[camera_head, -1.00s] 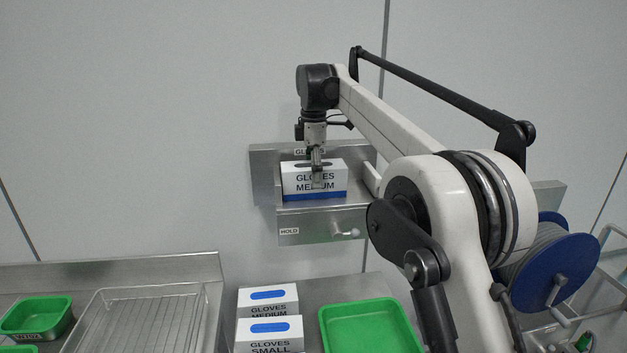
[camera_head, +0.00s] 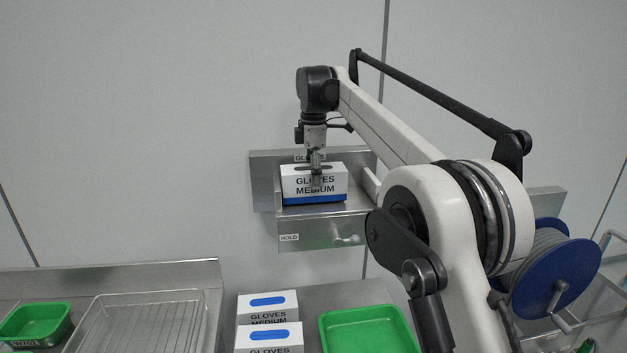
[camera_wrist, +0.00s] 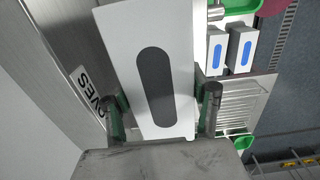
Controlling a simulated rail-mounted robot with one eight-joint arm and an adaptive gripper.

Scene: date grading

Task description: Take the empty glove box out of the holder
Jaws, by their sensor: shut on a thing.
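The white glove box (camera_head: 299,190) reads GLOVES MEDIUM and has a blue band along its bottom. It is upright at the metal wall holder (camera_head: 362,208), above its shelf. I cannot tell whether its base still touches the shelf. My gripper (camera_head: 316,186) comes down over the box from above and is shut on it. In the wrist view my gripper (camera_wrist: 163,105) has one finger on each side of the glove box (camera_wrist: 119,40). The oval opening in its top is dark, with no glove showing. The fingertips' contact is partly hidden.
Two glove boxes with blue ovals, a rear one (camera_head: 251,308) and a front one (camera_head: 250,341), stand on the bench below. A green tray (camera_head: 350,313) is to their right. A wire rack tray (camera_head: 140,320) and another green tray (camera_head: 35,322) are at left. A HOLD label (camera_head: 289,237) marks the holder's front.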

